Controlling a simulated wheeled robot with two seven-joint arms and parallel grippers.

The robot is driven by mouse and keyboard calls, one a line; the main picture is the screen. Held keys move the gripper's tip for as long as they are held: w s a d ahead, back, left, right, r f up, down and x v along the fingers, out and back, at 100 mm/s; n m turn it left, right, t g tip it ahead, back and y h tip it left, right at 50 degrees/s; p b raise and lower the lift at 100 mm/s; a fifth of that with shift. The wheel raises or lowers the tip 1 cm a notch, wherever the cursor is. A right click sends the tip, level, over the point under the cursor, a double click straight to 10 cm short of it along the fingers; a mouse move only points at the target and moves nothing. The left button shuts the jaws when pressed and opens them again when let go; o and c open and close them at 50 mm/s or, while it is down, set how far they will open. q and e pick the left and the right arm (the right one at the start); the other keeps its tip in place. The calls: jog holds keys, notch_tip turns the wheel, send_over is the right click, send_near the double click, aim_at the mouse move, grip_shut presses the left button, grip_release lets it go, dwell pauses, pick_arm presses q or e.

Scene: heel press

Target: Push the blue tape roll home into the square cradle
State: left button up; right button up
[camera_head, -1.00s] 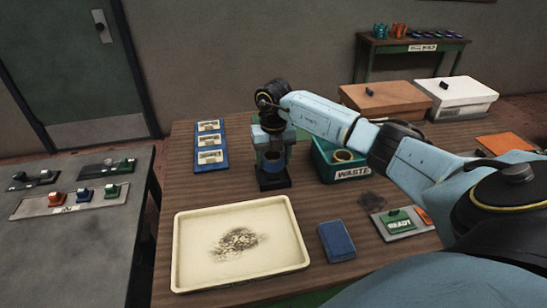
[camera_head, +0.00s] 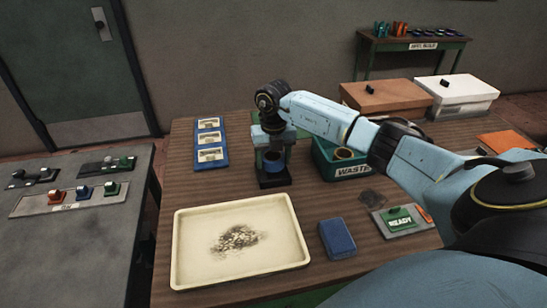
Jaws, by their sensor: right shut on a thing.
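The blue tape roll (camera_head: 273,168) sits upright at the black square cradle (camera_head: 275,183) near the middle of the wooden table. My right gripper (camera_head: 273,151) points straight down from above, with its fingers at the roll. It is shut on the roll. The fingertips are small and dark here, and I cannot tell how deep the roll sits in the cradle. My left gripper is not in view.
A green waste bin (camera_head: 352,171) with a roll in it stands close right of the cradle. A blue card rack (camera_head: 211,167) lies to its left. A cream tray (camera_head: 190,270), a blue box (camera_head: 337,239) and a green READY block (camera_head: 399,218) are in front.

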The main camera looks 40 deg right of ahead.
jog(key=shift+f, duration=0.45)
jog(key=shift+f, duration=0.1)
jog(key=shift+f+b, duration=0.7)
jog(key=shift+s+f, duration=0.15)
jog(key=shift+f, duration=0.05)
dwell(0.6)
